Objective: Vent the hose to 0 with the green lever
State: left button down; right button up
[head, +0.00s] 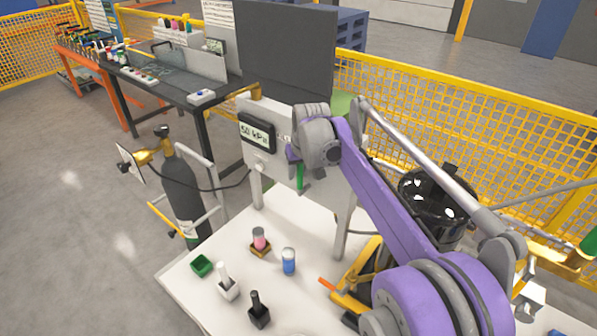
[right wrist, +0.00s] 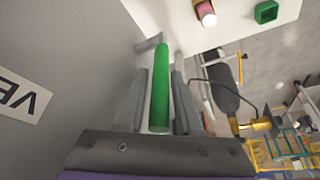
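The green lever (head: 301,178) hangs down from the front of a grey-white panel box. In the right wrist view the green lever (right wrist: 160,88) lies lengthwise between the two fingers of my right gripper (right wrist: 160,95). The fingers stand on either side of it with narrow gaps, so the gripper looks open around it. In the head view my right gripper (head: 296,155) is at the panel, partly hidden by its own wrist. The display (head: 257,132) on the box appears to read 50 kPa. The hose connection cannot be made out clearly. My left gripper is not in view.
A white table (head: 200,285) below holds a green tray (head: 202,266), a pink-topped item (head: 259,240), a blue cylinder (head: 289,261) and small black and white pieces. A dark gas cylinder (head: 184,195) stands left. A black tank (head: 437,205) is right of the panel.

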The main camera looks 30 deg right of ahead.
grip_shut()
dwell(1.3)
